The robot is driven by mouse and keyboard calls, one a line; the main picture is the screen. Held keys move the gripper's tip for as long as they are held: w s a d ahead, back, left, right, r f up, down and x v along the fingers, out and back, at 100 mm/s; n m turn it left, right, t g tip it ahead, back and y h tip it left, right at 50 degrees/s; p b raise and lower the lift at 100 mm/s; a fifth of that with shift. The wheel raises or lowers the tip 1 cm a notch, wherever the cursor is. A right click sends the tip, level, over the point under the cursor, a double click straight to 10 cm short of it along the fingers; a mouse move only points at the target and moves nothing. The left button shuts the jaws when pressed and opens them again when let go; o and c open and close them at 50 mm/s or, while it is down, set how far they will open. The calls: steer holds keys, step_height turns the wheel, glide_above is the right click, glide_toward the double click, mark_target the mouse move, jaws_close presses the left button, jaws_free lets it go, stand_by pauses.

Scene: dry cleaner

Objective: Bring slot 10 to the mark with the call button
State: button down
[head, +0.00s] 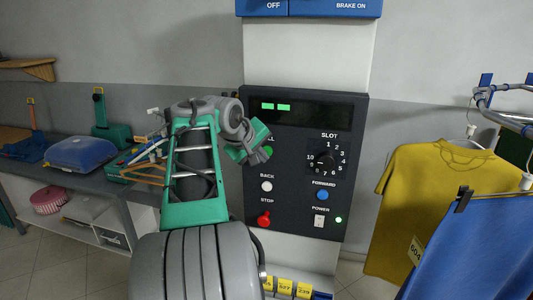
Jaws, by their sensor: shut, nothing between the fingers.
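A dark control panel (305,215) stands upright ahead of me. Its green button (268,151) is partly covered by my gripper, and most of the label above it is hidden. My gripper (262,155) is shut and empty at this button; I cannot tell whether it touches. To the right is the round slot dial (328,160), numbered up to 10; its pointer is too small to read. The display (300,110) shows two green blocks near its left end. Numbered yellow tags (285,287) show below the panel. I cannot make out slot 10 or the mark.
A yellow shirt (435,195) and blue garment (470,245) hang at right. A cluttered counter (130,190) is left.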

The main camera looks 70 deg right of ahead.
steer(key=shift+a, duration=0.1)
steer(key=shift+s+a+b, duration=0.2)
steer(key=shift+a, duration=1)
steer(key=shift+s+a+b, duration=0.15)
steer(key=shift+a+b, duration=0.05)
steer(key=shift+a, duration=0.95)
